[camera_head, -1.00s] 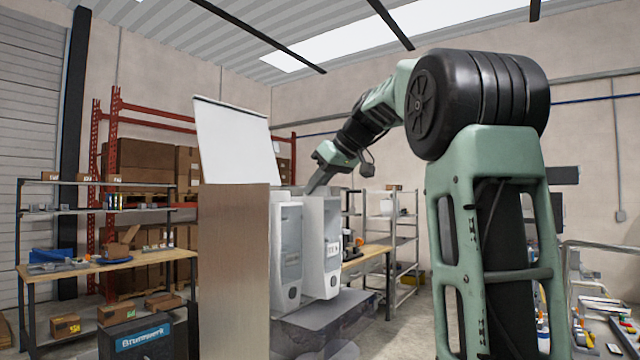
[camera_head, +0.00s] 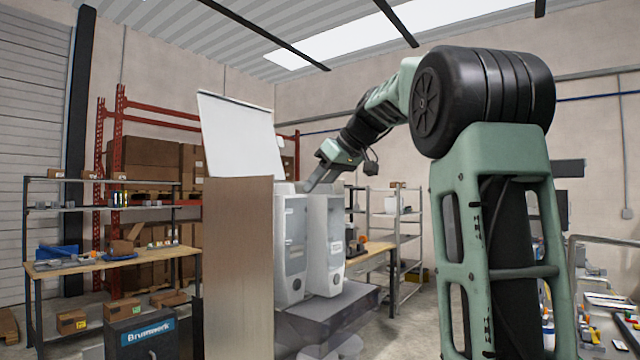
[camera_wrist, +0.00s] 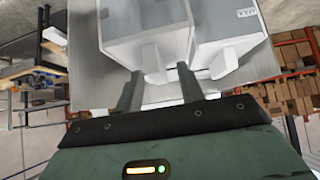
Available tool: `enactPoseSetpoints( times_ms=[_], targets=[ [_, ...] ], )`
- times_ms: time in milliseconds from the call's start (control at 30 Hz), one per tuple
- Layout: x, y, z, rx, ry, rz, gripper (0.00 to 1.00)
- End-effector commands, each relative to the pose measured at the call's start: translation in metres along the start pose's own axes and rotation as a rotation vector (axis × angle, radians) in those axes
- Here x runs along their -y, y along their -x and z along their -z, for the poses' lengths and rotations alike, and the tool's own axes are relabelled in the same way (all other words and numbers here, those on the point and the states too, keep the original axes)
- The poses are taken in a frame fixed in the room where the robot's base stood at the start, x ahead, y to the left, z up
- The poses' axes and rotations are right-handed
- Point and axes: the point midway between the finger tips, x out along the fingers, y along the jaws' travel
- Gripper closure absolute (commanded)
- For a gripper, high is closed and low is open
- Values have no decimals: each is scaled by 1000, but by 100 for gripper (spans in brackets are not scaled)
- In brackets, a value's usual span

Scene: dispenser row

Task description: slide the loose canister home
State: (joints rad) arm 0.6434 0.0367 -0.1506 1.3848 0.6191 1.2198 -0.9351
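Two tall white-grey canisters stand side by side beside a wooden panel in the head view, the left one (camera_head: 290,250) and the right one (camera_head: 327,245). My gripper (camera_head: 315,182) reaches down from the right to their tops. In the wrist view, my gripper (camera_wrist: 158,90) has its two dark fingers apart, one on each side of a white tab (camera_wrist: 154,62). The tab juts from the nearer canister (camera_wrist: 150,30). Gaps show between tab and fingers. A second canister (camera_wrist: 228,28) with a similar tab is to the right. Which canister is loose I cannot tell.
The wooden panel (camera_head: 238,270) with a white sheet (camera_head: 242,137) above it stands close at the left of the canisters. A dark grey base (camera_head: 335,312) lies below them. A workbench (camera_head: 370,252) and metal shelving (camera_head: 402,240) stand behind at the right.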

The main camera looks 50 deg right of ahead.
Motion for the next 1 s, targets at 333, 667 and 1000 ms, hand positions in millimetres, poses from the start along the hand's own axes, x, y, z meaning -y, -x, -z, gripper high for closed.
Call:
enactPoseSetpoints(
  times_ms=[333,667,1000],
  targets=[
    [0,4,-2,3,-1,2,62],
    [-1,69,-1,-1,0,-5,62],
    [-1,145,0,0,-1,-5,62]
  ],
)
